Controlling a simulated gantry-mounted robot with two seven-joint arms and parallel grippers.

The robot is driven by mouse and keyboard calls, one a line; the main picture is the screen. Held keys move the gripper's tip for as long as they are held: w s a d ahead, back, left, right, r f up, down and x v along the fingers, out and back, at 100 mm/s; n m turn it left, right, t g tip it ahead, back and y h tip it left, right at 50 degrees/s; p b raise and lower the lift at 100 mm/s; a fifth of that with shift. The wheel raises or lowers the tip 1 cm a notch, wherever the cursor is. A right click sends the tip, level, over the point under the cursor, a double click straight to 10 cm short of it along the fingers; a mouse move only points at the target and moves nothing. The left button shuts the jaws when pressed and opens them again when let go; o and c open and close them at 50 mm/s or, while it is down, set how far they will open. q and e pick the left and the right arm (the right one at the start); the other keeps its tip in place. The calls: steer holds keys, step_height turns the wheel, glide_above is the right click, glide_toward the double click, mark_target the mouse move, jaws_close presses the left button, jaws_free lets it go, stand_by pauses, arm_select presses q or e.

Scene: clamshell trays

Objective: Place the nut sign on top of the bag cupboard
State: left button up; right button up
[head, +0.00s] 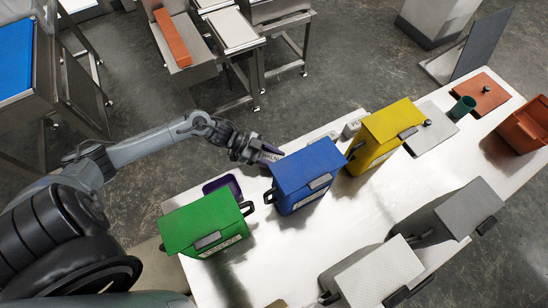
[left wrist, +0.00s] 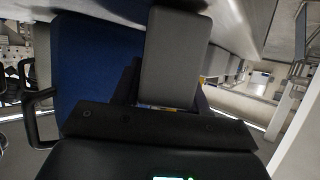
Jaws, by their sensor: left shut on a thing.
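My left gripper (head: 256,152) reaches in from the left, behind the blue cupboard. In the left wrist view, the grey finger (left wrist: 172,60) covers most of the held sign. Blue (head: 308,170), green (head: 205,220) and yellow (head: 387,130) lidded cupboards stand on the white table, each with a front label. I cannot read which one is the bag cupboard. The blue cupboard (left wrist: 85,60) fills the left of the left wrist view. My right gripper is out of view.
Other small signs (head: 353,127) stand between the blue and yellow cupboards. A purple container (head: 222,186) sits behind the green one. Grey cupboards (head: 370,276) stand at the front right. A green cup (head: 462,107) and an orange bin (head: 525,127) are at the far right.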

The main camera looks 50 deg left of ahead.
arm_select(q)
steer(key=shift+f, duration=0.1)
steer(key=o, duration=1.1)
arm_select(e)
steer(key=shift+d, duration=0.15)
arm_select(q)
steer(key=shift+r, duration=0.2)
steer(key=shift+p+v, duration=1.25)
steer(key=shift+v, duration=4.75)
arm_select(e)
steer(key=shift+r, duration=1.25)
